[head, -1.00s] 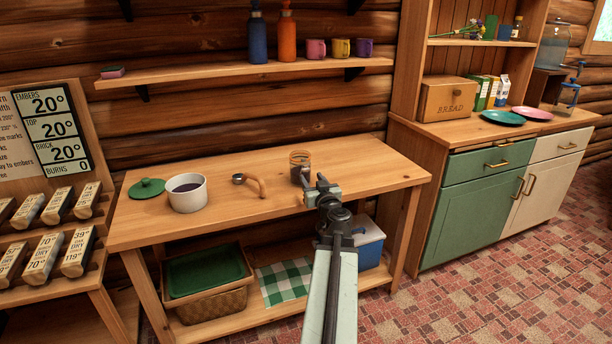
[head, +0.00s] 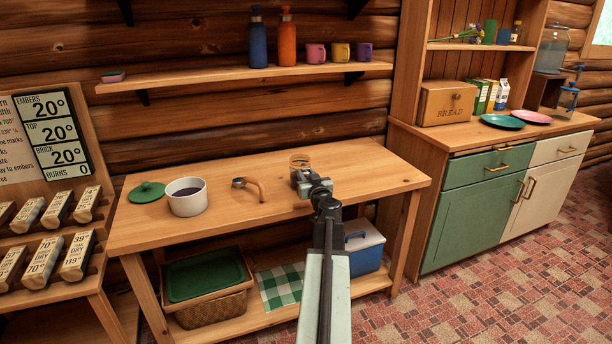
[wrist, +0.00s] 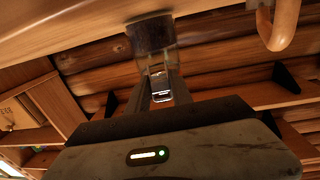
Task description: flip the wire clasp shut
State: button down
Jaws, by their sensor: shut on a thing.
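A small glass jar (head: 299,160) with dark contents and an orange-brown rim stands upright near the back right of the wooden workbench (head: 345,180). It also shows, upside down, at the top of the wrist view (wrist: 152,34). The clasp's exact position on the jar is too small to tell.
A scoop with a curved wooden handle (head: 252,187) lies left of the jar. A white pot (head: 187,202) and a green lid (head: 147,192) are farther left. A shelf (head: 250,75) with bottles and mugs hangs above. The bench's right end is clear.

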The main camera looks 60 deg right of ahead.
jog(key=shift+w+r+y+p, duration=0.15)
jog(key=shift+r+y+p, duration=0.3)
jog(key=shift+p, duration=0.6)
jog(key=shift+d+f+g+p, duration=0.1)
jog(key=shift+g+p, duration=0.4)
jog(key=shift+p, duration=0.1)
jog(key=shift+f, duration=0.1)
jog(key=c, duration=1.2)
grip_release()
jog(key=f+v, duration=0.1)
jog(key=v, duration=0.6)
jog(key=shift+s+a+r+p, duration=0.3)
jog(key=shift+r+p, duration=0.15)
jog(key=shift+r, duration=0.1)
